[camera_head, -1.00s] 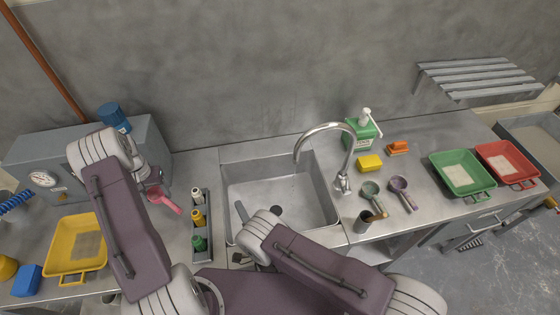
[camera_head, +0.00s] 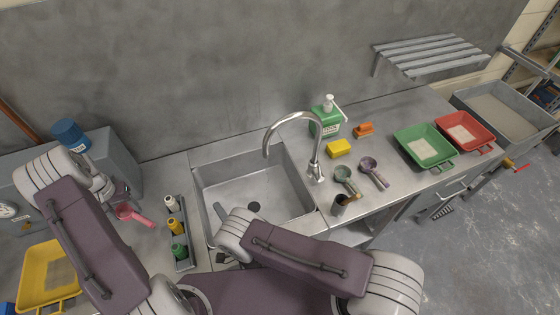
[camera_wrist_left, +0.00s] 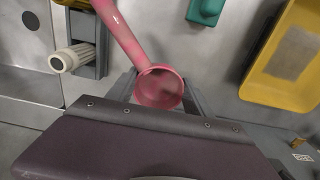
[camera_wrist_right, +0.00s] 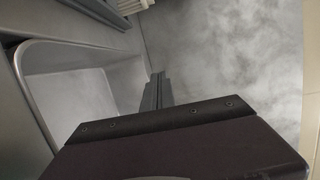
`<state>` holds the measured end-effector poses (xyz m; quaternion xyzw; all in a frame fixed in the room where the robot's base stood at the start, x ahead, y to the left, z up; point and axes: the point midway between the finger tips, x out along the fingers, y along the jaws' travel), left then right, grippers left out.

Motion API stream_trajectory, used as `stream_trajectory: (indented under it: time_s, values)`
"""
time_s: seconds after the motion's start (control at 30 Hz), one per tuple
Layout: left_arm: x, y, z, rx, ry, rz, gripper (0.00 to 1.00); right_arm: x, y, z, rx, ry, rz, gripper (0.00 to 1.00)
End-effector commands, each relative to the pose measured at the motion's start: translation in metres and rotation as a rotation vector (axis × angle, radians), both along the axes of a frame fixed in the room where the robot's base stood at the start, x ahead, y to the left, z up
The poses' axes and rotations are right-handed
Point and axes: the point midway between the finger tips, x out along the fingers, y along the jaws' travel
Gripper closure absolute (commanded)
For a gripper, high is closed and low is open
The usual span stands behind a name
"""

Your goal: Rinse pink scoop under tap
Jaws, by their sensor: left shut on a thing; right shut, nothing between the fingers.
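The pink scoop (camera_head: 141,218) is at the left of the sink, beside the bottle rack, its handle pointing right. My left gripper (camera_head: 122,192) is shut on the scoop's bowl end. In the left wrist view the round scoop bowl (camera_wrist_left: 160,88) sits between the fingers (camera_wrist_left: 165,85). I cannot tell whether the scoop touches the counter. The curved metal tap (camera_head: 318,150) stands at the sink's right side, its spout over the sink (camera_head: 199,190).
A rack (camera_head: 182,262) with several small bottles stands between scoop and sink. A yellow tray (camera_head: 30,303) lies at the left. Right of the tap are a green soap bottle (camera_head: 325,120), a yellow sponge (camera_head: 339,148), two other scoops, and green (camera_head: 450,152) and red trays (camera_head: 490,136).

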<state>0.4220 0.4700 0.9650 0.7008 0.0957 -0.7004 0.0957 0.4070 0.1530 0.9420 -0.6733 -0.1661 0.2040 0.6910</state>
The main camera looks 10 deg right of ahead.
Motion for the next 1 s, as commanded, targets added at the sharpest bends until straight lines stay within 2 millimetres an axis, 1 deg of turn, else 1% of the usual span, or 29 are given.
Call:
stream_trajectory:
  time_s: [0.07,0.13,0.17,0.2,0.27,0.3,0.37,0.4,0.47,0.5,0.57,0.63,0.67,0.7,0.77,0.8,0.9,1.0]
  values:
    - [0.000,0.000,0.000,0.000,0.000,0.000,0.85,0.012,-0.024,-0.011,-0.015,0.045,-0.110,1.00]
    - [0.000,0.000,0.000,0.000,0.000,0.000,0.85,0.024,-0.060,-0.022,-0.023,0.094,-0.272,1.00]
    - [0.000,0.000,0.000,0.000,0.000,0.000,0.85,0.030,-0.078,-0.023,-0.014,0.114,-0.364,1.00]
    - [0.000,0.000,0.000,0.000,0.000,0.000,0.85,0.038,-0.102,-0.021,0.015,0.141,-0.496,1.00]
    - [0.000,0.000,0.000,0.000,0.000,0.000,0.85,0.046,-0.139,-0.014,0.085,0.178,-0.702,1.00]
    - [0.000,0.000,0.000,0.000,0.000,0.000,0.85,0.048,-0.162,-0.007,0.148,0.203,-0.840,1.00]
    - [0.000,0.000,0.000,0.000,0.000,0.000,0.85,0.046,-0.193,0.001,0.264,0.242,-1.049,1.00]
    - [0.000,0.000,0.000,0.000,0.000,0.000,0.85,0.041,-0.211,0.006,0.358,0.270,-1.186,1.00]
    - [0.000,0.000,0.000,0.000,0.000,0.000,0.85,0.030,-0.231,0.014,0.518,0.313,-1.387,1.00]
    - [0.000,0.000,0.000,0.000,0.000,0.000,0.85,0.022,-0.238,0.018,0.639,0.347,-1.516,1.00]
    - [0.000,0.000,0.000,0.000,0.000,0.000,0.85,0.011,-0.242,0.026,0.844,0.397,-1.699,1.00]
    - [0.000,0.000,0.000,0.000,0.000,0.000,0.85,0.004,-0.236,0.041,1.117,0.459,-1.892,1.00]
    - [0.000,0.000,0.000,0.000,0.000,0.000,0.85,0.004,-0.231,0.050,1.243,0.484,-1.962,1.00]
    - [0.000,0.000,0.000,0.000,0.000,0.000,0.85,0.008,-0.224,0.064,1.398,0.515,-2.034,1.00]
    - [0.000,0.000,0.000,0.000,0.000,0.000,0.85,0.018,-0.220,0.089,1.587,0.540,-2.097,1.00]
    - [0.000,0.000,0.000,0.000,0.000,0.000,0.85,0.026,-0.222,0.106,1.674,0.542,-2.111,1.00]
    - [0.000,0.000,0.000,0.000,0.000,0.000,0.85,0.044,-0.233,0.134,1.787,0.531,-2.092,1.00]
    - [0.000,0.000,0.000,0.000,0.000,0.000,0.85,0.053,-0.242,0.150,1.848,0.517,-2.080,1.00]
